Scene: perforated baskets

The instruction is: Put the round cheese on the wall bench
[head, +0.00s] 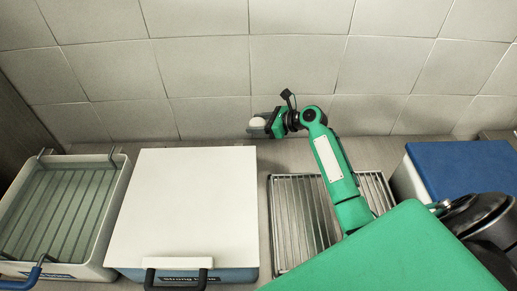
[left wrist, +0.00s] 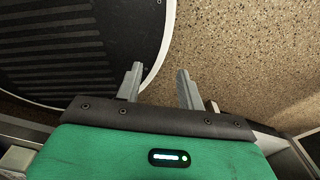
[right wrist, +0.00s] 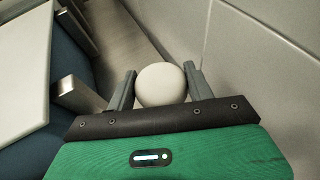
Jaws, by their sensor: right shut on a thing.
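The round cheese (right wrist: 161,84) is a pale, whitish ball between the two fingers of my right gripper (right wrist: 159,72), which is shut on it. In the head view, the cheese (head: 257,122) and my right gripper (head: 264,127) are close to the tiled wall, behind the white-lidded box. The wall bench (head: 229,143) shows as a grey-brown strip at the wall's foot; the gripper appears above it. I cannot tell the height gap. In the left wrist view, my left gripper (left wrist: 158,77) is open and empty over a speckled floor; it is outside the head view.
A white-lidded box (head: 182,205) stands left of centre, with a pale basket (head: 118,192) farther left. A wire rack (head: 290,222) lies right of the box, partly under my arm. A blue-lidded box (head: 465,170) stands at the right. The tiled wall (head: 300,65) closes the back.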

